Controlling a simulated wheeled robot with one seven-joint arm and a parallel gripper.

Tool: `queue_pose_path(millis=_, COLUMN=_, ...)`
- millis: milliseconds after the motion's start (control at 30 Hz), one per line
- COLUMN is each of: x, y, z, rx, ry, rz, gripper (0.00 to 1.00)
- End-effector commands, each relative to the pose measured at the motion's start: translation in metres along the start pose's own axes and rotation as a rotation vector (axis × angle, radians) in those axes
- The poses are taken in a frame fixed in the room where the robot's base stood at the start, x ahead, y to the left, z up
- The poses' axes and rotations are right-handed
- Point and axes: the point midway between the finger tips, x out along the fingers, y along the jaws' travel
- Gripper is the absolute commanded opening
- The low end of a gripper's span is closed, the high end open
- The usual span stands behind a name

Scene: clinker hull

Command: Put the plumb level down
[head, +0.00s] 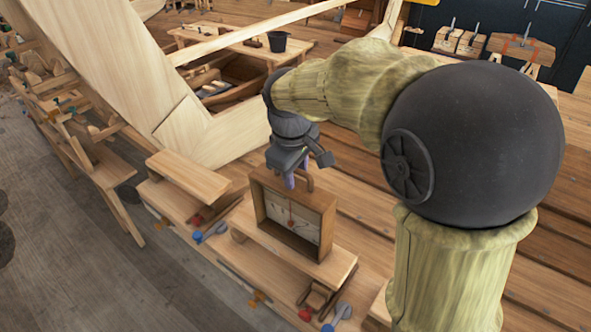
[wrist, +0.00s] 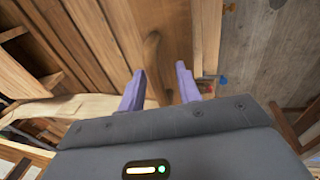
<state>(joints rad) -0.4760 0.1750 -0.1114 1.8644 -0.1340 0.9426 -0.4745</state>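The plumb level (head: 293,217) is a wooden box with a pale dial face, a red mark and a handle on top. It stands upright on a low wooden bench (head: 325,273) in the head view and appears to rest on it. My gripper (head: 295,178) is just above the box, at its handle. In the wrist view the curved handle (wrist: 152,60) runs between the two purple fingers of my gripper (wrist: 160,85). The fingers are apart, with a gap visible on the right side of the handle. The level's dial is not visible in the wrist view.
Another low bench (head: 188,178) stands to the left, with blue and red clamps (head: 210,232) near it. The large pale hull timber (head: 120,60) rises behind. A worktable with a dark bucket (head: 277,41) is farther back.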

Motion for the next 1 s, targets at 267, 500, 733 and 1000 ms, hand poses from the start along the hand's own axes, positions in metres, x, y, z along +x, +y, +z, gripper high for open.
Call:
queue_pose_path(millis=267, x=-0.003, y=0.001, z=0.0, rx=0.0, ry=0.0, rz=0.0, gripper=0.34)
queue_pose_path(millis=500, x=-0.029, y=0.001, z=-0.001, rx=0.0, ry=0.004, rz=0.002, gripper=0.34)
queue_pose_path(millis=733, x=-0.074, y=0.001, z=-0.001, rx=0.0, ry=0.005, rz=0.003, gripper=0.34)
queue_pose_path(millis=1000, x=-0.117, y=0.001, z=-0.001, rx=0.0, ry=0.002, rz=0.001, gripper=0.34)
